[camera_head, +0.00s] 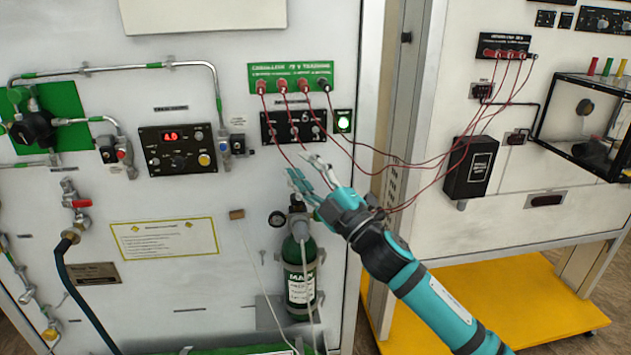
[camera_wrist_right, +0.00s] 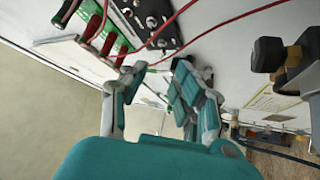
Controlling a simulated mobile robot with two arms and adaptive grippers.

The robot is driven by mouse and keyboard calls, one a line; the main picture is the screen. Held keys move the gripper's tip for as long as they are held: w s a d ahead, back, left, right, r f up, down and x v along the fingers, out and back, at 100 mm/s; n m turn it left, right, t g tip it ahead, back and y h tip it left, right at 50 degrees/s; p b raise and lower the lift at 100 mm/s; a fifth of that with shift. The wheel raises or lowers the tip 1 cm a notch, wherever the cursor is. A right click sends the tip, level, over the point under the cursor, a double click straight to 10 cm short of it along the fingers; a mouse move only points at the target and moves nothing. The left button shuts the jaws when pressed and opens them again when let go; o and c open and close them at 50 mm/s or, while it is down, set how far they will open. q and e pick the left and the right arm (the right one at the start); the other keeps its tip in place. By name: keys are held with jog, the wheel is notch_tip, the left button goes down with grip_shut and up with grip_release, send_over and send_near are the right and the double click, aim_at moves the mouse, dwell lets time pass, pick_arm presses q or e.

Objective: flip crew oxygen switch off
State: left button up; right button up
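A black switch panel (camera_head: 293,126) with small metal toggles sits on the white trainer board, below a green label strip (camera_head: 291,77). Its lettering is too small to read, so I cannot tell which toggle is the crew oxygen switch or its position. My right gripper (camera_head: 311,174) is open and empty, just below the panel, fingers pointing up and left. In the right wrist view the gripper (camera_wrist_right: 152,88) has its fingers apart, with the black panel (camera_wrist_right: 148,18) beyond. My left gripper is not in view.
Red wires (camera_head: 370,150) run from red connectors across to the right-hand board, passing near my right fingers. A green oxygen cylinder (camera_head: 297,268) with a gauge stands below the gripper. A control box (camera_head: 178,149) with a red display is to the left.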

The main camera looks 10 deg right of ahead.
jog(key=v, duration=0.4)
